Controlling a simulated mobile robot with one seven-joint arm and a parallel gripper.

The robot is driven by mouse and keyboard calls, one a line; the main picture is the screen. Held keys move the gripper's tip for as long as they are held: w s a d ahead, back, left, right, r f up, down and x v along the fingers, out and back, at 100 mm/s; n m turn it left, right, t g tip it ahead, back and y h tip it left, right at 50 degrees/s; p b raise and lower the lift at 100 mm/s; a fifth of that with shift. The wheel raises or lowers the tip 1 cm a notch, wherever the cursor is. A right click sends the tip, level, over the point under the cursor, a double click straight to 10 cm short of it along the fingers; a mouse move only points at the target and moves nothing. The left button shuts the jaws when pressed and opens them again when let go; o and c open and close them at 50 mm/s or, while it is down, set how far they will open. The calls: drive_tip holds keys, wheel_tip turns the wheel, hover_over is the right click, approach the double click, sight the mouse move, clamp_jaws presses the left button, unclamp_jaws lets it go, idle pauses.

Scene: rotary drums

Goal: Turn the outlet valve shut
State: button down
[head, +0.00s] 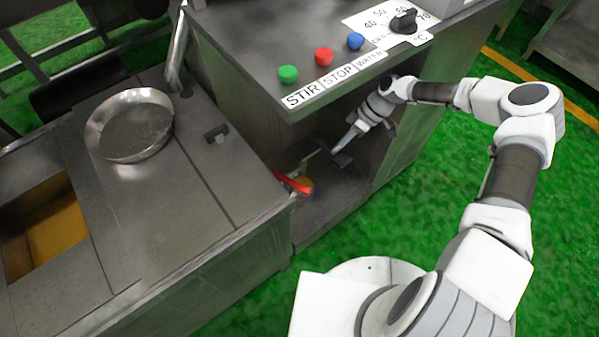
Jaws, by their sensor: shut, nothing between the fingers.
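The outlet valve has a red handle (293,184), seen in the head view low in the recess under the control panel, near the corner of the left counter. Whether the valve is open or shut is hard to tell at this size. My gripper (341,153) reaches into the recess from the right, pointing down and left. It is shut and empty, a little above and to the right of the red handle, apart from it. Part of the valve is hidden behind the counter edge.
The control panel (250,45) overhangs the recess, with green (288,74), red (323,56) and blue (355,41) buttons and a black dial (404,21). The steel counter (175,215) on the left holds a round pan (130,126). Green floor is free on the right.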

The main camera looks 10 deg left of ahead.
sight(304, 191)
drive_tip(key=s+a+f+b, duration=0.2)
drive_tip(key=s+a+f, duration=0.5)
drive_tip(key=f, duration=0.1)
drive_tip(key=shift+a+b, duration=0.25)
drive_tip(key=shift+b, duration=0.15)
idle(0.4)
drive_tip(key=shift+s+a+f+m+t+y+p, duration=0.1)
drive_tip(key=shift+s+a+m+t+y+p, duration=0.25)
drive_tip(key=shift+s+m+p, duration=0.55)
drive_tip(key=shift+s+m+t+y+p, duration=0.15)
drive_tip(key=shift+s+m+t+p, duration=0.35)
drive_tip(key=shift+s, duration=0.65)
